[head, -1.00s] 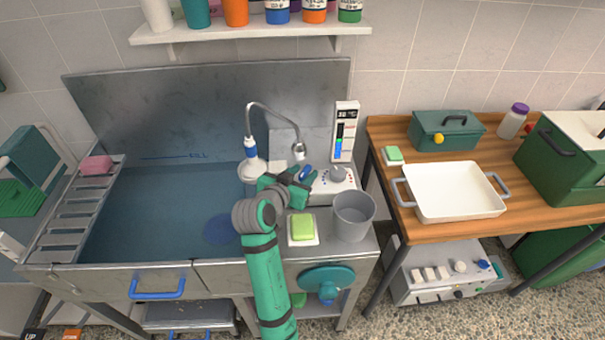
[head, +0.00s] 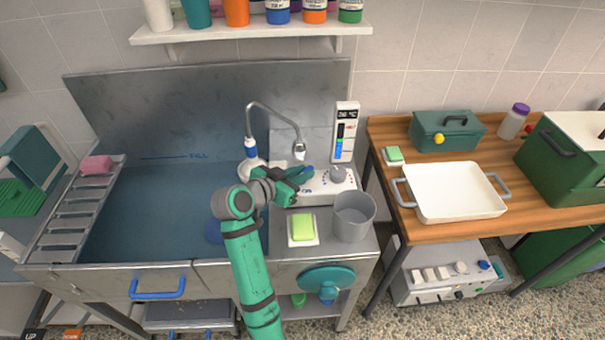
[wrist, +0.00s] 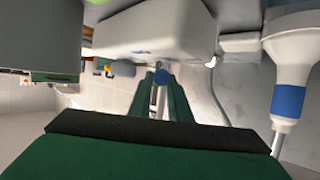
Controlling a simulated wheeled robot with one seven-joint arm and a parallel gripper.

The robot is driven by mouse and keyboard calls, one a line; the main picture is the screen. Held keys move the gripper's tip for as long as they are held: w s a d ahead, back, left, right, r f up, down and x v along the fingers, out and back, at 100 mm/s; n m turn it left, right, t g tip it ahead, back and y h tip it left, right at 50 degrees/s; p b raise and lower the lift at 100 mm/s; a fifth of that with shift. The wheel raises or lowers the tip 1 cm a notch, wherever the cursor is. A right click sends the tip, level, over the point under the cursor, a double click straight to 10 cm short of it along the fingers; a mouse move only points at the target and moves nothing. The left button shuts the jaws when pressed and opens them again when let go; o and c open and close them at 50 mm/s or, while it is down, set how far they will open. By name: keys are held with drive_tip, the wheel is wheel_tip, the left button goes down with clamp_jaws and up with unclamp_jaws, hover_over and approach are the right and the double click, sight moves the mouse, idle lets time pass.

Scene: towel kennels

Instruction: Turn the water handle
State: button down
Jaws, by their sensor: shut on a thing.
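The water handle (head: 308,170) is a small lever with a blue end on the white control box (head: 325,187) beside the sink. Its blue end also shows between my fingertips in the wrist view (wrist: 163,76). My gripper (head: 303,178) is shut on the handle, reaching in from the left, and its fingers hide most of the lever. The control box also shows in the wrist view (wrist: 150,35). A grey knob (head: 338,174) sits to the right of the handle.
The curved faucet (head: 275,108) with its blue-banded base (head: 250,150) stands close behind my gripper. A display panel (head: 345,130) rises behind the box. A grey bucket (head: 353,216) and a green sponge (head: 302,227) stand in front. The sink basin (head: 150,210) lies left.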

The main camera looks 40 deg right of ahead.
drive_tip(key=shift+w+m+g, duration=0.15)
drive_tip(key=shift+m+g, duration=0.6)
drive_tip(key=shift+g, duration=0.15)
drive_tip(key=shift+w+m+g, duration=0.1)
drive_tip(key=shift+m+g, duration=0.65)
drive_tip(key=shift+g, duration=0.15)
drive_tip(key=c, duration=1.6)
unclamp_jaws()
drive_tip(key=shift+c, duration=0.2)
drive_tip(key=shift+a, duration=0.1)
drive_tip(key=v, duration=1)
drive_tip(key=shift+w+a, duration=0.15)
drive_tip(key=shift+a, duration=0.25)
